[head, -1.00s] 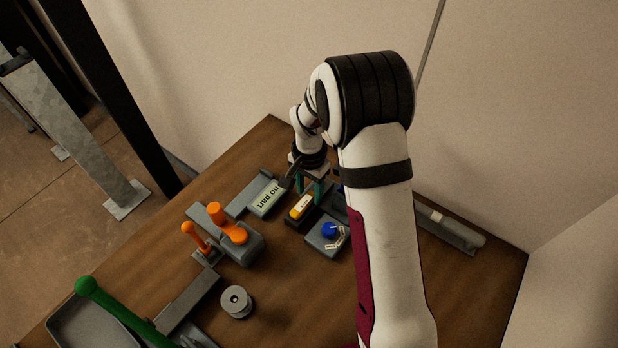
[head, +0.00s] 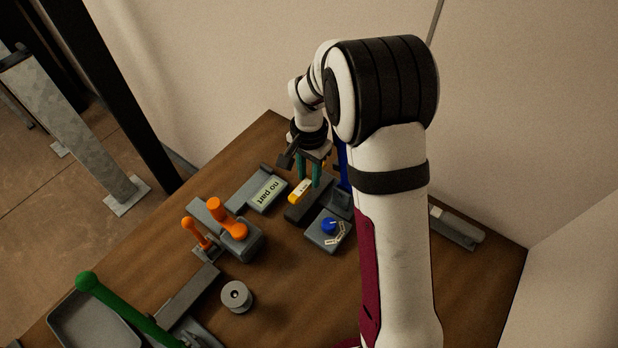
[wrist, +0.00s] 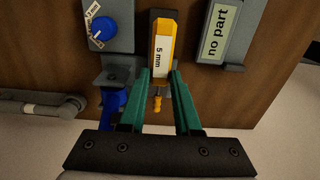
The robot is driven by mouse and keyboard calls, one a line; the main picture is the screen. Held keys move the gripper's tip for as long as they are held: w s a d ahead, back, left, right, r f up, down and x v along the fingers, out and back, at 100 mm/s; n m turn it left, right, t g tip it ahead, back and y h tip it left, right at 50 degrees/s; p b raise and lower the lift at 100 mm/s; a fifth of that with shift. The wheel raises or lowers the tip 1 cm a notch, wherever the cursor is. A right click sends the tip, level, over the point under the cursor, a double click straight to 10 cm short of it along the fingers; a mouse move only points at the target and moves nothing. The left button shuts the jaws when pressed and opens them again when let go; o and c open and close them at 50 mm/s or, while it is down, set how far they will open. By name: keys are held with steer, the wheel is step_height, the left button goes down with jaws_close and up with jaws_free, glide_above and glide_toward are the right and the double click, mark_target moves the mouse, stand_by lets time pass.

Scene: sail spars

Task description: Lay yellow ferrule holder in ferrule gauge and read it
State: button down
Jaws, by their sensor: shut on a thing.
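The yellow ferrule holder (head: 299,191) is a small yellow block with a white label. In the wrist view the holder (wrist: 162,34) reads "5 mm" and has a small orange-yellow tip at its near end. My gripper (head: 309,184) has green fingers, shut on the holder; in the wrist view the fingers (wrist: 160,76) flank its near part. A dark grey stand (head: 318,197) lies under or just behind the holder; I cannot tell the gap. The ferrule gauge (head: 264,193), left of my gripper in the head view, has a display reading "no part", also legible in the wrist view (wrist: 216,33).
A grey box with a blue knob (head: 329,227) stands close to the stand, with a blue handle (head: 343,166) behind. Orange-handled fixtures (head: 228,220), a grey spool (head: 236,297) and a green lever (head: 130,310) stand nearer. Bare wood (head: 280,270) lies at front centre.

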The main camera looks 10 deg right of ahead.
steer(key=shift+r, duration=0.15)
glide_toward(248, 190)
steer(key=shift+a, duration=0.1)
steer(key=shift+f, duration=1.85)
steer(key=shift+f, duration=1.25)
steer(key=c, duration=0.5)
jaws_free()
steer(key=shift+c, duration=0.9)
